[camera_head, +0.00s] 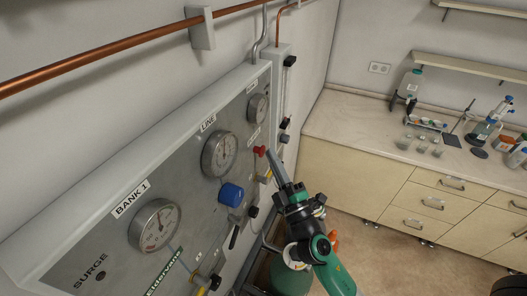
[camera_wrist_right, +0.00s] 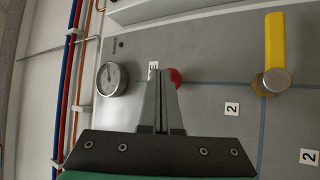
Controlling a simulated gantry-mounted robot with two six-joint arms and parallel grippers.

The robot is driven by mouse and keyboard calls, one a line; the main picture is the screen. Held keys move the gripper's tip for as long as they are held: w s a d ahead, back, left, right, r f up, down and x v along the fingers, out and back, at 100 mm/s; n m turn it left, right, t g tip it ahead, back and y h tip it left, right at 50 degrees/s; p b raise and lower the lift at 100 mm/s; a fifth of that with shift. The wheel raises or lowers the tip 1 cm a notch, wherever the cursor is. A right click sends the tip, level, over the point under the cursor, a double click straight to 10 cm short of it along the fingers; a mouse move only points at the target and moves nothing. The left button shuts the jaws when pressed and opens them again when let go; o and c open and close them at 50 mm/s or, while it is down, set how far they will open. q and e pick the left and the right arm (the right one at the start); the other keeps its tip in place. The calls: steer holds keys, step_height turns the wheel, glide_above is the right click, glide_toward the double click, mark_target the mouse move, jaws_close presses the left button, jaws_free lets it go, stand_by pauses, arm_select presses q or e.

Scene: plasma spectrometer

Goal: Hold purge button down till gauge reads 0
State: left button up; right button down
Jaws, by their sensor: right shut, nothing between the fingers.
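The red purge button (camera_head: 260,150) sticks out from the grey gas panel. My right gripper (camera_head: 270,154) is shut and empty, its fingertips right beside the button; I cannot tell whether they touch it. In the right wrist view the red button (camera_wrist_right: 175,77) shows partly behind the shut fingers (camera_wrist_right: 160,75). A small gauge (camera_head: 258,107) sits just above the button; a gauge (camera_wrist_right: 111,78) also shows in the wrist view. The LINE gauge (camera_head: 219,154) and BANK 1 gauge (camera_head: 154,225) are to the left. Their readings are too small to tell. My left gripper is out of view.
A blue knob (camera_head: 231,194) sits below the LINE gauge. A yellow valve handle (camera_wrist_right: 274,40) is on the panel in the wrist view. A copper pipe (camera_head: 95,52) runs along the wall above. A bench (camera_head: 345,122) with lab items stands at the right.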

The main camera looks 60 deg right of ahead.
steer(key=shift+w+a, duration=0.1)
steer(key=shift+w, duration=0.4)
stand_by(1.7)
stand_by(2.0)
steer(key=shift+s, duration=0.95)
steer(key=s, duration=0.5)
steer(key=shift+d, duration=0.35)
